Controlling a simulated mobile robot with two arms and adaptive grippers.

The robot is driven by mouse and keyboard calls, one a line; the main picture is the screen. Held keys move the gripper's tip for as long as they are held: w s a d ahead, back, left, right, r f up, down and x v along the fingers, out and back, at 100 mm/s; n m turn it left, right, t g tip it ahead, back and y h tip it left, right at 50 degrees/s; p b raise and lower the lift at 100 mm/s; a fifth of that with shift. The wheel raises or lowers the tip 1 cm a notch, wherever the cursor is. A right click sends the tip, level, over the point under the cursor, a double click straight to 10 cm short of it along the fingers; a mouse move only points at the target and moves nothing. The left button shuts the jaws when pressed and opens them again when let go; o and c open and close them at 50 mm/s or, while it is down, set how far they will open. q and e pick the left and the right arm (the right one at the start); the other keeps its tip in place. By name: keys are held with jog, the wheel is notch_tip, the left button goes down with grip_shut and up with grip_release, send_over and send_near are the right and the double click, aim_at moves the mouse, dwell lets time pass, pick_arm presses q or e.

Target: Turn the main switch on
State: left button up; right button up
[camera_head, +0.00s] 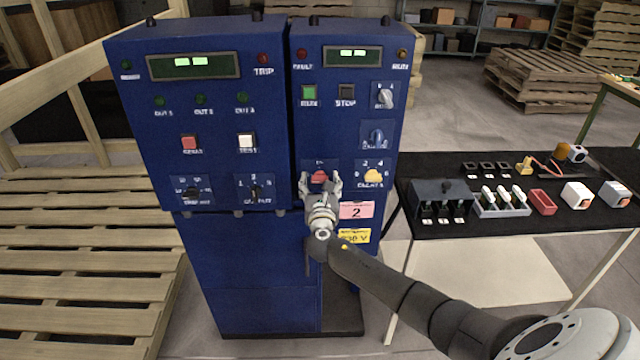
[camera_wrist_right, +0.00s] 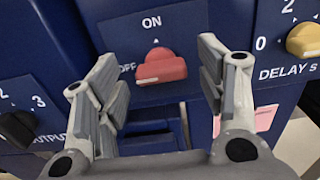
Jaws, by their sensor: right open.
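The main switch is a red rotary knob (camera_head: 319,177) low on the right-hand blue cabinet, under an ON label. In the right wrist view the red knob (camera_wrist_right: 161,67) has its pointer end toward the OFF label on the left. My right gripper (camera_head: 321,186) is open in front of the knob. In the right wrist view the open fingers (camera_wrist_right: 160,85) stand to the left and right of the knob, apart from it. My left gripper is in neither view.
A yellow DELAY knob (camera_head: 373,175) is right of the red knob, and a black OUTPUT knob (camera_head: 255,192) is left. A black-topped table (camera_head: 480,237) with several small parts stands at the right. Wooden pallets (camera_head: 80,260) lie at the left.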

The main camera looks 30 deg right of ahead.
jog(key=c, duration=1)
